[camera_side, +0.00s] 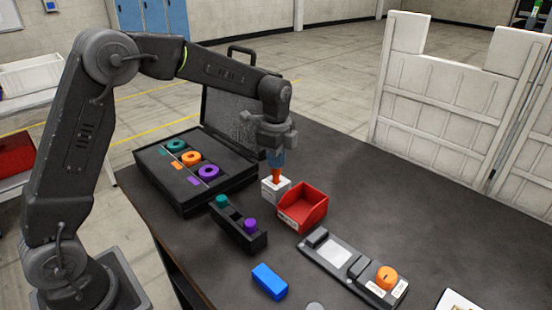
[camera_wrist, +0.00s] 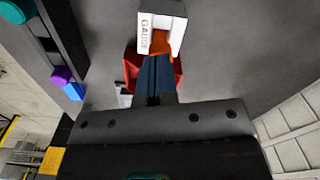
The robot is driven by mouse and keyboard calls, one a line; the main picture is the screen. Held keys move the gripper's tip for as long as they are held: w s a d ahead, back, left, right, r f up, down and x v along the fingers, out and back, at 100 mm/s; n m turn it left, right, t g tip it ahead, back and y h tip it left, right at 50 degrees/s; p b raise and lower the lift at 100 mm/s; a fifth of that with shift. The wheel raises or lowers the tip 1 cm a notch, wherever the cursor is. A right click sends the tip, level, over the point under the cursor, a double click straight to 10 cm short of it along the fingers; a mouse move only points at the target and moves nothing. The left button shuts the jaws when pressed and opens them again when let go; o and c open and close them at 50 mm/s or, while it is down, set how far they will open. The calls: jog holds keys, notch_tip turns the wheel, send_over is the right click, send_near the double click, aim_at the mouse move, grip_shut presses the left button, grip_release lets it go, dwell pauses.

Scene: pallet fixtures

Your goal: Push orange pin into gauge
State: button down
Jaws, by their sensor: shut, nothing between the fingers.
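The gauge (camera_side: 270,188) is a small white block on the dark table, left of the red bin. The orange pin (camera_side: 277,174) stands upright at the gauge, its upper part showing above the block; how deep it sits is hidden. In the wrist view the gauge (camera_wrist: 147,22) shows its lettering, with the orange pin (camera_wrist: 161,42) beside my fingertips. My gripper (camera_side: 277,164) points down with its blue fingers shut and empty, directly above the pin. The tips look at or very near the pin's top; I cannot tell whether they touch.
A red bin (camera_side: 318,195) stands close right of the gauge. A black holder (camera_side: 236,240) with teal and purple pins is in front. An open case (camera_side: 180,207) with colored rings lies left. A blue block (camera_side: 269,281) and a grey fixture (camera_side: 317,246) with an orange ring (camera_side: 387,277) are nearer.

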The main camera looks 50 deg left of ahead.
dwell(0.6)
notch_tip(320, 180, up, 8)
dwell(0.8)
